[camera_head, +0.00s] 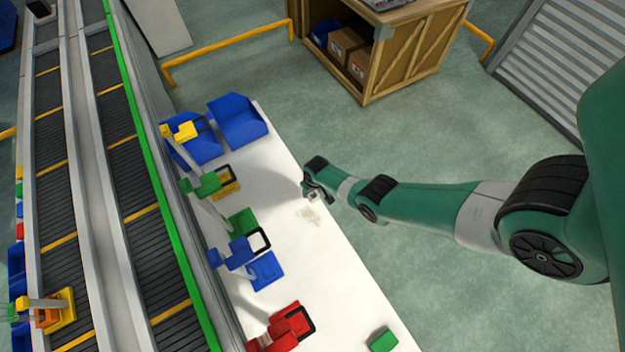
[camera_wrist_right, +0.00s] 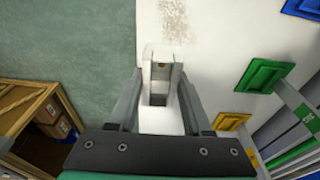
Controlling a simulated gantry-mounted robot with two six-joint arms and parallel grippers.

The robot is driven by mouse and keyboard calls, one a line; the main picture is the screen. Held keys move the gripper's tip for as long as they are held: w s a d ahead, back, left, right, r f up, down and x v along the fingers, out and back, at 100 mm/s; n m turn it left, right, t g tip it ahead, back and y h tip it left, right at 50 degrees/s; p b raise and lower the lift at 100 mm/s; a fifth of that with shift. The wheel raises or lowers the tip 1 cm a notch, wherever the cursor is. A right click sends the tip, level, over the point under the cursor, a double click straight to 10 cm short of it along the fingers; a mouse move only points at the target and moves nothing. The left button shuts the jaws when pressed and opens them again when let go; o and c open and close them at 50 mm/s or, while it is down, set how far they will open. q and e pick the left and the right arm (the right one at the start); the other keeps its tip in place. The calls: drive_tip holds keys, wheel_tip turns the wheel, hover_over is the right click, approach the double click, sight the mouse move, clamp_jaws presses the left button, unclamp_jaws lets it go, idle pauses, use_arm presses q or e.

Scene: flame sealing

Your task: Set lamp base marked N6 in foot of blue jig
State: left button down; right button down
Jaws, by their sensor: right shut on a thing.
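My right gripper (camera_head: 312,197) is over the long edge of the white table, apart from the jigs. In the right wrist view, the gripper (camera_wrist_right: 160,92) is shut on a small pale grey piece (camera_wrist_right: 148,66), likely the lamp base; no N6 mark can be read. The blue jig (camera_head: 238,254) stands on the table to the lower left of my right gripper, with its flat blue foot (camera_head: 266,270) on the table top. A blue part at the top right of the right wrist view (camera_wrist_right: 303,8) looks like this foot. My left gripper is not in view.
A green jig (camera_head: 207,184) and yellow jig (camera_head: 184,131) stand farther along the table, a red jig (camera_head: 290,325) nearer. Blue bins (camera_head: 239,121) stand at the far end. A green block (camera_head: 382,340) lies near the front. The table's middle (camera_head: 330,270) is clear.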

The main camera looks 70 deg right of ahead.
drive_tip(key=s+a+f, duration=0.4)
drive_tip(key=a, duration=0.2)
drive_tip(key=b, duration=0.4)
hover_over(320, 235)
drive_tip(key=f, duration=0.4)
drive_tip(key=shift+d+f, duration=0.25)
drive_tip(key=shift+d, duration=0.15)
drive_tip(key=shift+s+a+f+b, duration=0.1)
drive_tip(key=shift+a+f+b, duration=0.1)
drive_tip(key=shift+a+b, duration=0.15)
drive_tip(key=f+b, duration=0.2)
drive_tip(key=f, duration=0.1)
drive_tip(key=f+b, duration=0.1)
drive_tip(key=shift+s+a+f+b, duration=0.15)
drive_tip(key=shift+s+a+b, duration=0.1)
drive_tip(key=shift+b, duration=0.15)
drive_tip(key=shift+c, duration=1.6)
unclamp_jaws()
drive_tip(key=shift+r, duration=0.2)
wheel_tip(320, 235, up, 12)
drive_tip(key=s+a+p, duration=0.1)
drive_tip(key=p, duration=1.1)
drive_tip(key=shift+s, duration=0.15)
